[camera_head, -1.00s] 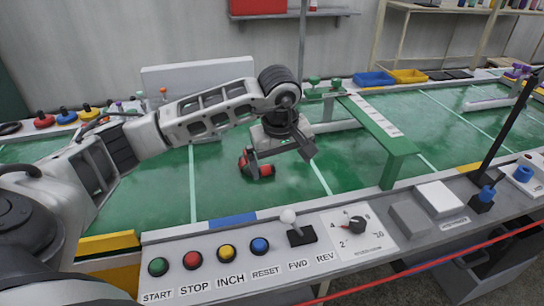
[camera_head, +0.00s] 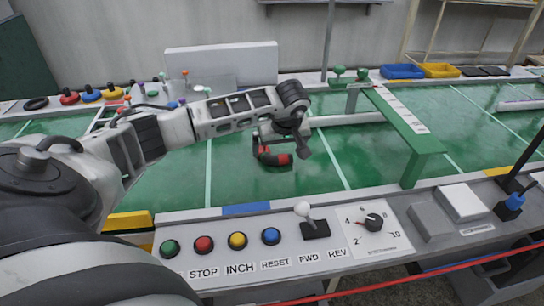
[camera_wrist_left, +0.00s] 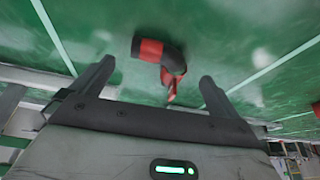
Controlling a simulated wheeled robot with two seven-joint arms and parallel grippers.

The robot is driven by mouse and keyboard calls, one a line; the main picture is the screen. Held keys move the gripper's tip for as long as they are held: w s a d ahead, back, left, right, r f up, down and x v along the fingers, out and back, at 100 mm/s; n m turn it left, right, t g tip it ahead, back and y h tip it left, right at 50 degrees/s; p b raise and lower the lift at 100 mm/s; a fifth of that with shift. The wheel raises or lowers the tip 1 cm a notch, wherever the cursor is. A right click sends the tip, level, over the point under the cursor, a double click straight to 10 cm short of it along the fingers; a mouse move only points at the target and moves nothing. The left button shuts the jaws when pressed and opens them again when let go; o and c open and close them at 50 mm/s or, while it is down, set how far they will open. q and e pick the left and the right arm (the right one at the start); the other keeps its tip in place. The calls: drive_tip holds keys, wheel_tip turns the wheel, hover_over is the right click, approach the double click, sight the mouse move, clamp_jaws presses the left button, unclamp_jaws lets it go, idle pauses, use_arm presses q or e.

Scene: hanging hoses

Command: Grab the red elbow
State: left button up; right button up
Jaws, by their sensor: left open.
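The red elbow (camera_head: 279,159), a bent pipe piece with red ends and a dark middle, lies on the green mat in the head view. In the left wrist view the red elbow (camera_wrist_left: 173,62) shows just beyond and between the fingertips. My left gripper (camera_head: 280,150) is open above and around it in the head view, with one finger on each side. The left wrist view shows my left gripper (camera_wrist_left: 158,72) with both fingers spread and nothing between the pads. Whether a finger touches the elbow I cannot tell. My right gripper is not in view.
A control panel with coloured buttons (camera_head: 237,241), a lever (camera_head: 303,210) and a dial (camera_head: 374,220) runs along the front edge. A green raised bracket (camera_head: 412,140) stands to the right. A white block (camera_head: 222,62) stands behind. Open green surface lies around the elbow.

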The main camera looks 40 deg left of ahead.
sight(273, 155)
use_arm(q)
drive_tip(key=x, duration=0.4)
drive_tip(key=shift+a+f, duration=0.1)
drive_tip(key=c, duration=1.3)
